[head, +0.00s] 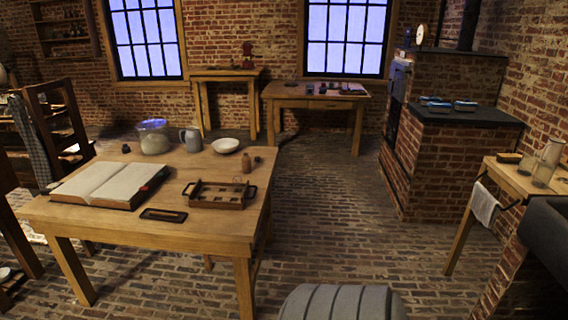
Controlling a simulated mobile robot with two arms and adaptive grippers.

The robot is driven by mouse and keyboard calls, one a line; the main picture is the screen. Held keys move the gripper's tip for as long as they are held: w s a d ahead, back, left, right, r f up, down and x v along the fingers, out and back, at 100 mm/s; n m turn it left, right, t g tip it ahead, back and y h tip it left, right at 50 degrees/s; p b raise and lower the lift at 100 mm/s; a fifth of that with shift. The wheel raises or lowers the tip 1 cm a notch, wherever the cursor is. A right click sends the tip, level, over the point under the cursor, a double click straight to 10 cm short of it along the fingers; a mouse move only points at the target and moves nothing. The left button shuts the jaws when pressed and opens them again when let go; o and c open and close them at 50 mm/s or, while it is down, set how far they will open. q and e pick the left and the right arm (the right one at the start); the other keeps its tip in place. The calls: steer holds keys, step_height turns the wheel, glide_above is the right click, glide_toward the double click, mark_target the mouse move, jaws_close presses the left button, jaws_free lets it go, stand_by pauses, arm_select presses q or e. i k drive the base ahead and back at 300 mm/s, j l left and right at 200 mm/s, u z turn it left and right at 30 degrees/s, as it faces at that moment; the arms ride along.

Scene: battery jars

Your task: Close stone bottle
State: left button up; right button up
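A grey bottle or jug (191,139) with a handle stands upright at the back of the wooden table, and is probably the stone bottle. I cannot tell at this size whether its mouth is open. A small brown bottle (246,163) stands near the table's right edge. A small dark piece (258,160) lies beside it. Another small dark piece (126,148) lies at the back left. Either could be a stopper; I cannot tell. Neither of my grippers is in view.
The table (215,228) also holds a glass jar (153,138), a white bowl (225,145), an open book (105,183), a handled wooden tray (217,195) and a small dark tray (164,214). A chair (62,130) stands at left. Brick floor (325,215) is clear right of the table.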

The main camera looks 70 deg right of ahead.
mark_target(246, 159)
steer(key=z, duration=2.05)
